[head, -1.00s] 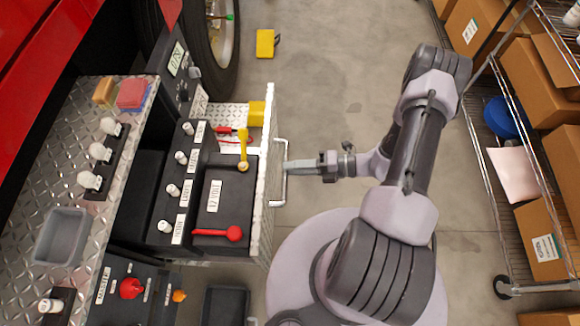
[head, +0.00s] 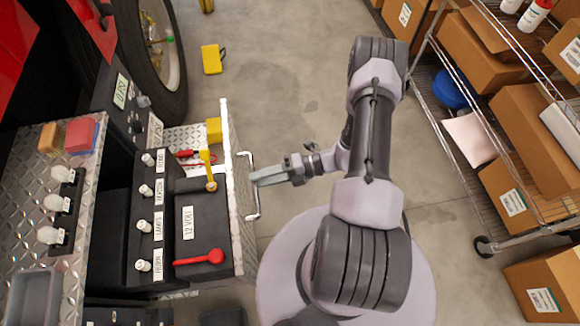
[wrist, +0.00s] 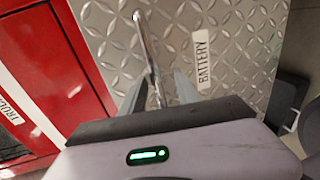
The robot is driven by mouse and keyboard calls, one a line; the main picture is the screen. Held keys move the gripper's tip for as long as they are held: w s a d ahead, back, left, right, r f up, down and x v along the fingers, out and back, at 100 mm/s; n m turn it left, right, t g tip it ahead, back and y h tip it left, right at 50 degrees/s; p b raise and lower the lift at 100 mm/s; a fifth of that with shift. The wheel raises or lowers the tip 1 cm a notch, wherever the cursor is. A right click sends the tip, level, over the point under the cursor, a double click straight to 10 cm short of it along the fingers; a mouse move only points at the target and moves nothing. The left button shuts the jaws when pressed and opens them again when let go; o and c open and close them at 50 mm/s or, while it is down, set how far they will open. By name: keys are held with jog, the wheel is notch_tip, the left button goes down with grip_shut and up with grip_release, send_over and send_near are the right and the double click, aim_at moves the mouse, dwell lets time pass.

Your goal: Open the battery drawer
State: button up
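The battery drawer (head: 231,150) stands pulled out from the truck side, its diamond-plate front facing right. Inside it is a black 12 volt battery (head: 198,222) with a red lever and a yellow lever. The metal bar handle (head: 253,205) is fixed on the drawer front. It also shows in the wrist view (wrist: 147,45), beside the BATTERY label (wrist: 203,58). My gripper (head: 256,180) is at the handle, with its fingers (wrist: 161,75) on either side of the bar. A gap shows at the right finger; contact at the left finger is unclear.
A switch panel (head: 144,190) and a diamond-plate counter (head: 30,180) lie left of the drawer. A tire (head: 150,60) and a yellow block (head: 211,59) are at the back. A wire shelf with boxes (head: 515,200) stands at right. Floor between is clear.

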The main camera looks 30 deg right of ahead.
jog(key=p+v, duration=0.3)
jog(key=v, duration=1.4)
jog(key=shift+s, duration=0.2)
jog(key=shift+d, duration=0.15)
